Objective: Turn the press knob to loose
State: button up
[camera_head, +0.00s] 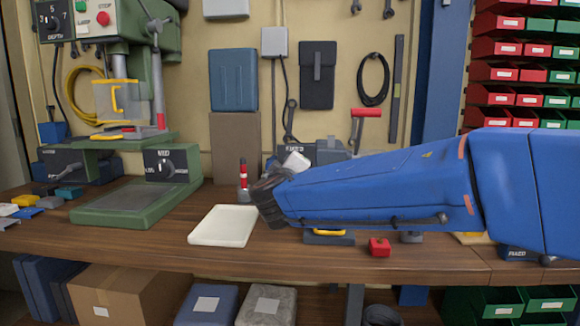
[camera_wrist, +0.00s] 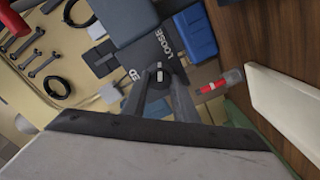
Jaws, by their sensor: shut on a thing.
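The press knob (camera_wrist: 157,77) is a dark round knob with a pale mark, on a dark box face (camera_wrist: 150,55) in the wrist view. The word LOOSE is printed on one side of it and a label ending in ED, partly hidden, on the other. My gripper (camera_wrist: 160,90) has its two dark fingers on either side of the knob, shut on it. I cannot tell exactly which label the knob points to.
A white tray (camera_head: 222,226) lies left of my wrist, with a red and white upright tool (camera_head: 243,178) behind it. A green drill press (camera_head: 125,200) with a MED dial stands at left. A red block (camera_head: 379,247) sits below my arm near the bench's front edge.

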jog(key=shift+f+m, duration=0.15)
jog(key=shift+m, duration=0.35)
jog(key=o, duration=1.1)
jog(key=shift+c, duration=0.2)
jog(key=shift+s, duration=0.1)
jog(key=s, duration=1.7)
jog(key=shift+a, duration=0.25)
jog(key=shift+s, duration=0.1)
